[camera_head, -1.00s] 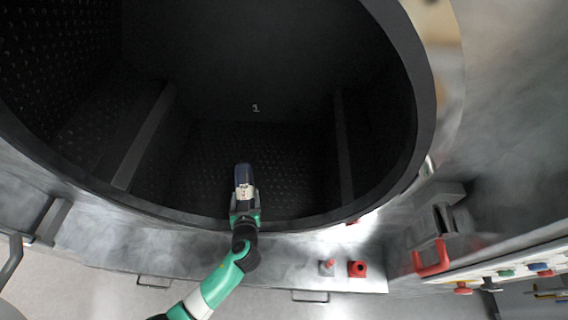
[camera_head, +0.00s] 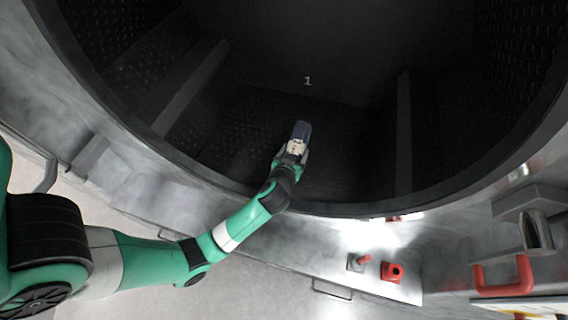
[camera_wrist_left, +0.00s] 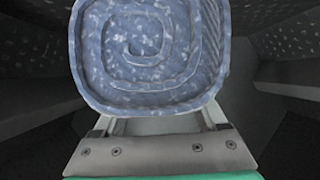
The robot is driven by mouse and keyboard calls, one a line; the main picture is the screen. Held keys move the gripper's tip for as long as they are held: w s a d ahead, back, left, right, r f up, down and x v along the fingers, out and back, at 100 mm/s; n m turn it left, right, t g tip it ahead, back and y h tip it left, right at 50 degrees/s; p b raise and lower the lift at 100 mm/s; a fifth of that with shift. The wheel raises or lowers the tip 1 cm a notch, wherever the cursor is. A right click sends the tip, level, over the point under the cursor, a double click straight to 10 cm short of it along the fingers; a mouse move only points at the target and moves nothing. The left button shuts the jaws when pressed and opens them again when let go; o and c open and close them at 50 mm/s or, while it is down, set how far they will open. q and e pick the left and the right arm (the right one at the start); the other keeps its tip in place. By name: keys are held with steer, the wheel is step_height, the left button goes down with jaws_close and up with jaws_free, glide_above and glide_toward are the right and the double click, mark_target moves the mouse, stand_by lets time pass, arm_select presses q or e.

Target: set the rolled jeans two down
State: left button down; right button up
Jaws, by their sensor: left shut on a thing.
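The rolled jeans (camera_head: 301,130) are a dark blue roll inside the dark washer drum (camera_head: 240,130) in the head view. My left gripper (camera_head: 295,151) is shut on the roll and holds it inside the drum opening. In the left wrist view the jeans (camera_wrist_left: 150,50) fill the upper middle, with the spiral end facing the camera. My left gripper (camera_wrist_left: 160,125) shows below and partly behind the roll. The roll hides the fingertips. I cannot tell whether the roll touches the drum floor. My right gripper is not in view.
The drum's thick rim (camera_head: 350,208) curves between the arm and the cavity. Raised ribs stand left (camera_head: 190,88) and right (camera_head: 403,130) of the jeans. A red button (camera_head: 392,271) and a red handle (camera_head: 505,276) are outside at lower right. The drum around the roll looks empty.

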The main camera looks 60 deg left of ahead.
arm_select(q)
steer(key=a+f, duration=0.1)
steer(key=a, duration=0.1)
steer(key=a+f+b, duration=0.1)
steer(key=f, duration=0.1)
steer(key=s+a+f, duration=0.1)
steer(key=a+f, duration=0.1)
steer(key=shift+a+f+b, duration=0.25)
steer(key=shift+a+b, duration=0.05)
steer(key=shift+a, duration=0.05)
steer(key=shift+a+f+b, duration=0.2)
steer(key=shift+f+b, duration=0.1)
steer(key=shift+f, duration=0.7)
steer(key=shift+a+f+b, duration=0.2)
steer(key=shift+f+b, duration=0.05)
steer(key=shift+f, duration=0.75)
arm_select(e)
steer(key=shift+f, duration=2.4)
